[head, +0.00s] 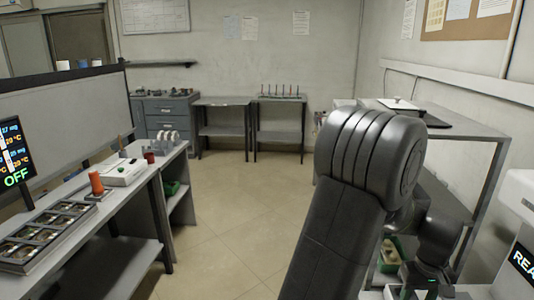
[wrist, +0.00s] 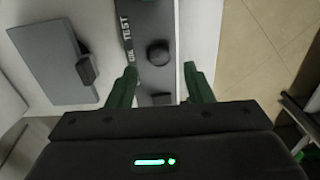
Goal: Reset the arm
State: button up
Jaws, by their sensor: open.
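My arm (head: 345,215) fills the lower middle of the head view, with its rounded dark joint high and the forearm bending down to the right. My gripper (wrist: 160,75) shows in the wrist view with two green fingers apart and nothing between them held. Below the fingers is a dark strip panel (wrist: 146,30) with the word TEST and a round black knob (wrist: 158,53). A grey plate (wrist: 55,60) with a black handle (wrist: 86,69) lies to the left. I cannot tell how far the fingertips are above the panel.
A bench at left holds a slotted tray (head: 42,236), an orange spool (head: 96,182) and a white box (head: 122,173). A shelf unit (head: 455,128) stands close on the right, beside my arm. A white machine (head: 516,245) is at the right edge. The middle floor (head: 230,215) is clear.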

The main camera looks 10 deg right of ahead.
notch_tip(320, 180, up, 9)
jog(key=shift+r, duration=0.2)
jog(key=shift+w, duration=0.1)
dwell(0.4)
